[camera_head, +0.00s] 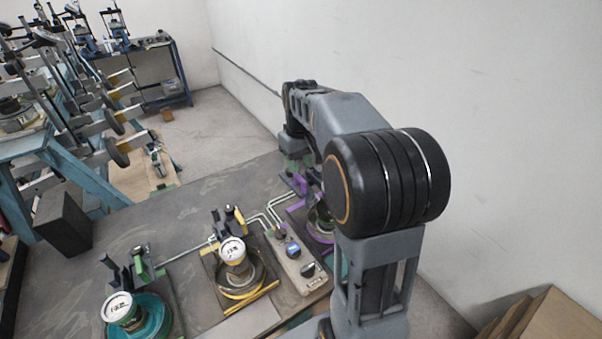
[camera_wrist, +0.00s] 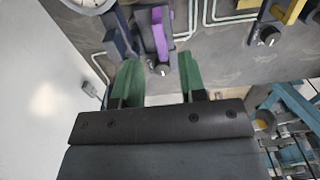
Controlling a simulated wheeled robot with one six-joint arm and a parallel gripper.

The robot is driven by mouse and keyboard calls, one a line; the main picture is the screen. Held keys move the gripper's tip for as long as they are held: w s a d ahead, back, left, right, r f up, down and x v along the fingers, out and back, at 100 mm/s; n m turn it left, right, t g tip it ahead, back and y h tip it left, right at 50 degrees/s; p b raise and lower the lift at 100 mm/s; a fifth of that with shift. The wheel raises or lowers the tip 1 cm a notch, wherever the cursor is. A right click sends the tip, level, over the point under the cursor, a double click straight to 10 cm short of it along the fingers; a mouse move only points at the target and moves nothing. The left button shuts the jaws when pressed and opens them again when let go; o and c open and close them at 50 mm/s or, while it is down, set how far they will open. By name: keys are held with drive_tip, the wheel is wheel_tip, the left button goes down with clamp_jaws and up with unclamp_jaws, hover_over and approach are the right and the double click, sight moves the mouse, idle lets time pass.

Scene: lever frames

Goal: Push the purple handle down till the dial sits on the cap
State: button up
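The purple handle (camera_wrist: 159,34) stands beyond my gripper (camera_wrist: 159,67) in the wrist view, in line with the gap between the green fingertips. The fingertips are wide apart with nothing between them, and I see no contact with the handle. A round white dial face (camera_wrist: 88,3) is cut off at the top left of that view. In the head view the purple frame (camera_head: 320,237) is partly behind my arm, with the purple handle (camera_head: 300,184) at its far end. The cap is hidden or too unclear to make out, so I cannot tell the gap under the dial.
A yellow-handled station (camera_head: 237,268) and a green-handled station (camera_head: 140,310) with white dials stand left on the table (camera_head: 85,258). A control box (camera_head: 296,262) with knobs sits beside the purple frame. A wall (camera_head: 400,60) is close on the right.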

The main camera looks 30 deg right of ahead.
sight(300, 177)
drive_tip(key=shift+f, duration=2.1)
clamp_jaws()
